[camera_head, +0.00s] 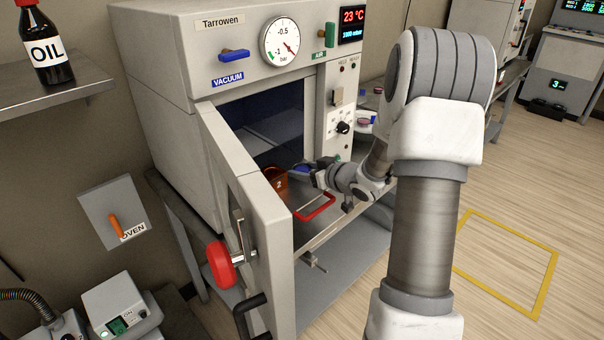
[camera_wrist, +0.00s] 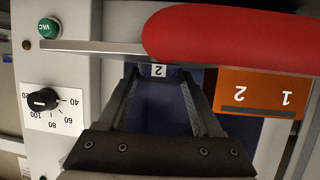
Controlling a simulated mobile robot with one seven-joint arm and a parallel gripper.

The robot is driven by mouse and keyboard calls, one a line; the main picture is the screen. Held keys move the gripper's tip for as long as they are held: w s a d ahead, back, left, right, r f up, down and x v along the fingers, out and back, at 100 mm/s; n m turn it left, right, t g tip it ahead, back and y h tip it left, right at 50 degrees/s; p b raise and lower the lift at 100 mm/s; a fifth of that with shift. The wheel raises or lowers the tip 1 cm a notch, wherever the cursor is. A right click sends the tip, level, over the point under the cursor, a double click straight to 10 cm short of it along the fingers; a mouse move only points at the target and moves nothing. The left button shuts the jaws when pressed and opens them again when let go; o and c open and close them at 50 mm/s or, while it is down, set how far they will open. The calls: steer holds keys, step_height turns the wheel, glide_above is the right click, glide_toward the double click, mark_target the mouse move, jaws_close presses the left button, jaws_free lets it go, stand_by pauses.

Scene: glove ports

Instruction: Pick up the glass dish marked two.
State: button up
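My gripper (camera_head: 318,172) is at the mouth of the open oven, above the red pull handle (camera_head: 315,207). In the wrist view, the two fingers of my gripper (camera_wrist: 162,75) stand apart. A small white tag marked 2 (camera_wrist: 158,71), upside down, shows between the fingertips, with dark blue behind and below it. A small blue thing (camera_head: 300,169) lies beside the fingertips in the head view; I cannot tell whether it is the dish marked two. The dish's outline is not clear, and whether the fingers touch it cannot be seen.
An orange holder (camera_head: 275,181) sits left of my gripper; its face with numbers 2 and 1 (camera_wrist: 262,92) is close in the wrist view. The red handle (camera_wrist: 235,40) is also close there. The oven door (camera_head: 245,215) stands open at left. The knob panel (camera_head: 339,125) is at right.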

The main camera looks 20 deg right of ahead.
steer(key=c, duration=0.7)
steer(key=shift+r, duration=0.15)
